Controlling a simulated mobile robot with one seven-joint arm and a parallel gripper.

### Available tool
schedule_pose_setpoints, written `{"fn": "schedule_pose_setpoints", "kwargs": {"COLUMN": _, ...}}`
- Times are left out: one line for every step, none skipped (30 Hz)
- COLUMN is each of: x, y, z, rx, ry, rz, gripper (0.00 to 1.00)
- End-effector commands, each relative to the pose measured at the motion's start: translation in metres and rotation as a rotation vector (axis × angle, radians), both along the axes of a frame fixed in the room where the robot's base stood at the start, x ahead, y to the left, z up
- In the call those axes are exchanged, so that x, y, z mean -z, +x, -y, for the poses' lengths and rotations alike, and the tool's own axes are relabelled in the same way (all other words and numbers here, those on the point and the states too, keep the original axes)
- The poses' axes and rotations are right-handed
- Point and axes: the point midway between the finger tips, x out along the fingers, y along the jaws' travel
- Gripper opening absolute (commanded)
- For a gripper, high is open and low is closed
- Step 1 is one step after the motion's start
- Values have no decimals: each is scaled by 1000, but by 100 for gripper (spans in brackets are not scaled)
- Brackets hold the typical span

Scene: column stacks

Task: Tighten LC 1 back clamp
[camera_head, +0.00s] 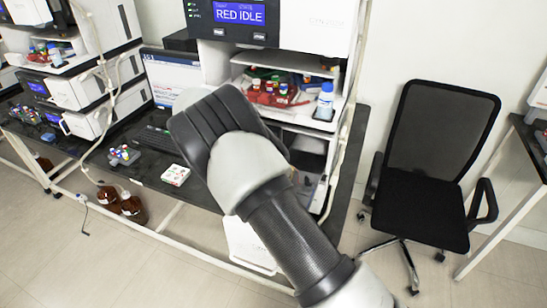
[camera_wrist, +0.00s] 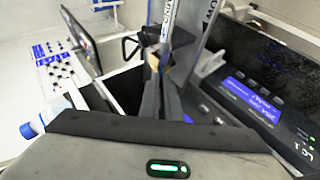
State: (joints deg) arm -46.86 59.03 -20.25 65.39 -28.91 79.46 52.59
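In the wrist view, my gripper (camera_wrist: 163,72) reaches up the middle with its two dark fingers close together. The tips are at a tan piece near the foot of upright clear columns with dark lettering (camera_wrist: 206,30). A black clamp-like part (camera_wrist: 131,46) juts out left of the tips. I cannot tell whether the fingers grip it, touch it or only stand beside it. The LC 1 unit (camera_wrist: 300,148), with a blue lit display, is at the right. In the head view, my forearm and wrist hide the gripper and the clamp.
In the head view, a stack with a RED IDLE display (camera_head: 240,14) rises behind my arm. A vial rack (camera_head: 123,155) and a white box (camera_head: 175,175) lie on the dark bench. A black chair (camera_head: 437,160) stands right.

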Motion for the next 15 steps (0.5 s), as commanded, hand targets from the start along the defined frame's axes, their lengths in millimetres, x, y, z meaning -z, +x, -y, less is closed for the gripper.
{"fn": "schedule_pose_setpoints", "kwargs": {"x": 1, "y": 0, "z": 0, "rx": 0, "ry": -3, "rz": -2, "gripper": 0}}
{"fn": "schedule_pose_setpoints", "kwargs": {"x": 1, "y": 0, "z": 0, "rx": 0, "ry": -3, "rz": -2, "gripper": 0}}
{"fn": "schedule_pose_setpoints", "kwargs": {"x": 1, "y": 0, "z": 0, "rx": -1, "ry": -3, "rz": -2, "gripper": 0}}
{"fn": "schedule_pose_setpoints", "kwargs": {"x": 1, "y": 0, "z": 0, "rx": -1, "ry": -3, "rz": -2, "gripper": 0}}
{"fn": "schedule_pose_setpoints", "kwargs": {"x": 1, "y": 0, "z": 0, "rx": -1, "ry": -3, "rz": -2, "gripper": 0}}
{"fn": "schedule_pose_setpoints", "kwargs": {"x": 1, "y": 0, "z": 0, "rx": -1, "ry": -3, "rz": -2, "gripper": 0}}
{"fn": "schedule_pose_setpoints", "kwargs": {"x": 1, "y": 0, "z": 0, "rx": -1, "ry": -3, "rz": -2, "gripper": 0}}
{"fn": "schedule_pose_setpoints", "kwargs": {"x": 1, "y": 0, "z": 0, "rx": -1, "ry": -3, "rz": -2, "gripper": 0}}
{"fn": "schedule_pose_setpoints", "kwargs": {"x": 1, "y": 0, "z": 0, "rx": 0, "ry": -3, "rz": -3, "gripper": 0}}
{"fn": "schedule_pose_setpoints", "kwargs": {"x": 1, "y": 0, "z": 0, "rx": 0, "ry": -3, "rz": -3, "gripper": 0}}
{"fn": "schedule_pose_setpoints", "kwargs": {"x": 1, "y": 0, "z": 0, "rx": 0, "ry": -3, "rz": -3, "gripper": 7}}
{"fn": "schedule_pose_setpoints", "kwargs": {"x": 1, "y": 0, "z": 0, "rx": 0, "ry": -3, "rz": -3, "gripper": 14}}
{"fn": "schedule_pose_setpoints", "kwargs": {"x": 1, "y": 0, "z": 0, "rx": -1, "ry": -2, "rz": -3, "gripper": 19}}
{"fn": "schedule_pose_setpoints", "kwargs": {"x": 1, "y": 0, "z": 0, "rx": -1, "ry": -2, "rz": -3, "gripper": 22}}
{"fn": "schedule_pose_setpoints", "kwargs": {"x": 1, "y": 0, "z": 0, "rx": -1, "ry": -2, "rz": -3, "gripper": 22}}
